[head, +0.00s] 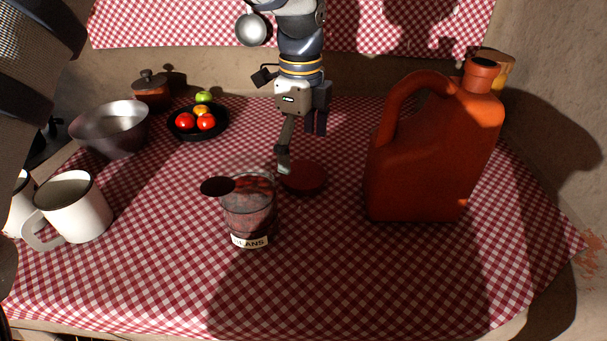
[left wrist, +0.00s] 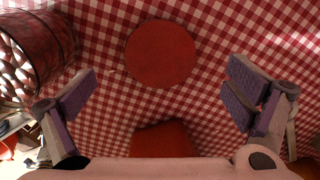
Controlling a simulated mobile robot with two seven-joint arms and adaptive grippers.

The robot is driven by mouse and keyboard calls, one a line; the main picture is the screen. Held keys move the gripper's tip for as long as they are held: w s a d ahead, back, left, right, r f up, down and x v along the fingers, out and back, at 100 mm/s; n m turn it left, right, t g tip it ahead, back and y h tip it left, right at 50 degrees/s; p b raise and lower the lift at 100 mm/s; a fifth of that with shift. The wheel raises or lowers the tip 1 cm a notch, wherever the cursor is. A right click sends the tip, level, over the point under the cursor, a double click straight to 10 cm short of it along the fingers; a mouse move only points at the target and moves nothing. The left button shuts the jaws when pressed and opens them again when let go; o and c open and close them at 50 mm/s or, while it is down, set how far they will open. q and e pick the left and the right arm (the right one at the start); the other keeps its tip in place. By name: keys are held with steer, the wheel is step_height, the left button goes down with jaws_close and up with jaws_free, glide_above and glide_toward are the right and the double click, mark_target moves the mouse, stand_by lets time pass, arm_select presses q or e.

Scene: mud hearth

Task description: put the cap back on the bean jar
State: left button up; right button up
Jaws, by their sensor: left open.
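The bean jar (head: 249,214) is glass with a label reading "BEANS" and stands upright on the checked cloth. Its side and the beans show at the left of the left wrist view (left wrist: 35,55). A flat red round cap (head: 305,178) lies on the cloth just right of the jar; it also shows in the left wrist view (left wrist: 160,53). My left gripper (head: 302,146) is open and empty above the cap, with its fingers spread wider than the cap in the left wrist view (left wrist: 160,95). My right gripper is not in view.
A tall orange-red jug (head: 425,165) stands right of the cap. A dark disc (head: 217,187) shows at the jar's left rim. A white mug (head: 78,210), metal bowl (head: 112,130), fruit plate (head: 215,130) and lidded pot (head: 150,92) stand left. The front cloth is clear.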

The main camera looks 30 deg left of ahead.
mark_target(303, 174)
arm_select(q)
steer(key=f, duration=0.5)
steer(key=shift+d+f, duration=0.1)
steer(key=shift+d, duration=0.1)
steer(key=shift+c, duration=0.6)
steer(key=c, duration=0.8)
